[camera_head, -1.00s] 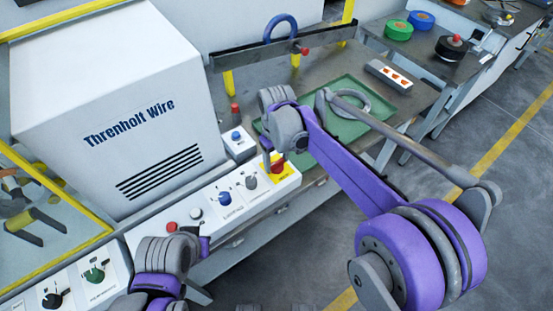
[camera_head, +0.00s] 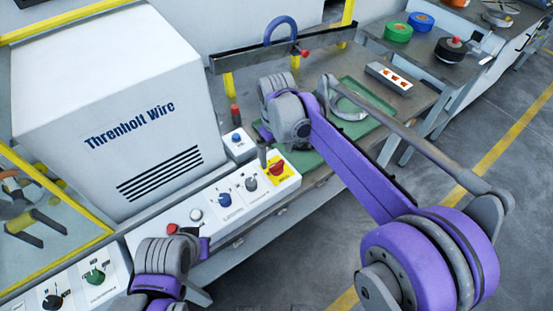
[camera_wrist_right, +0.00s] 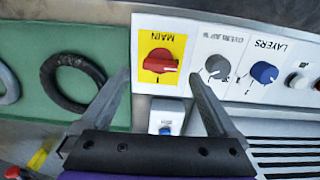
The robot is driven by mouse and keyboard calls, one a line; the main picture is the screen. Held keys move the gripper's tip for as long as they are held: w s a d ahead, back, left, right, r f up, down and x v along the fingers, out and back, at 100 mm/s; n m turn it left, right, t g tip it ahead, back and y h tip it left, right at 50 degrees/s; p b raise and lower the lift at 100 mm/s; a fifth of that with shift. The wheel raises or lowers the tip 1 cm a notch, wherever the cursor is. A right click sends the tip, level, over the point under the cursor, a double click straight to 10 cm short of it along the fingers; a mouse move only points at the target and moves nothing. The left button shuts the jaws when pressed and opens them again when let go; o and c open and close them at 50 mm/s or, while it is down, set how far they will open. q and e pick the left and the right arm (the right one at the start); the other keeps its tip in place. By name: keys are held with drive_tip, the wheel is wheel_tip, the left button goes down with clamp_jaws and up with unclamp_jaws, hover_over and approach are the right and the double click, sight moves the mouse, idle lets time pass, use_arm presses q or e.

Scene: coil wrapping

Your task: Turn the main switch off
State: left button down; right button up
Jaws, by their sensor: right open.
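The main switch (camera_head: 278,168) is a red rotary knob on a yellow plate, at the right end of the white control panel. In the right wrist view the knob (camera_wrist_right: 160,62) shows under the upside-down word MAIN, its handle lying roughly crosswise. My right gripper (camera_wrist_right: 160,84) is open and empty, its two fingers spread on either side of the switch's width, apart from the knob. In the head view the right gripper (camera_head: 263,156) hangs just left of the switch, partly hidden by its wrist. My left gripper (camera_head: 190,236) is low by the panel; its fingers are not clear.
The panel also has a grey knob (camera_head: 251,184), a blue knob (camera_head: 224,200) and a red button (camera_head: 171,229). A small box with a blue button (camera_head: 236,137) stands behind the panel. A green tray (camera_head: 376,124) with a grey coil lies on the bench.

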sight(277, 164)
wheel_tip(277, 164, up, 7)
idle(0.3)
drive_tip(key=shift+r, duration=0.1)
drive_tip(key=s+d+m+t+p, duration=0.2)
drive_tip(key=s+d+m+t, duration=0.15)
drive_tip(key=s+d, duration=0.75)
drive_tip(key=s+d+f+m+t+p, duration=0.1)
drive_tip(key=s+d+f+m, duration=0.3)
drive_tip(key=s, duration=0.7)
wheel_tip(277, 164, down, 2)
drive_tip(key=d+t, duration=0.1)
drive_tip(key=d, duration=0.1)
drive_tip(key=shift+s+d+f, duration=0.15)
drive_tip(key=shift+d, duration=0.2)
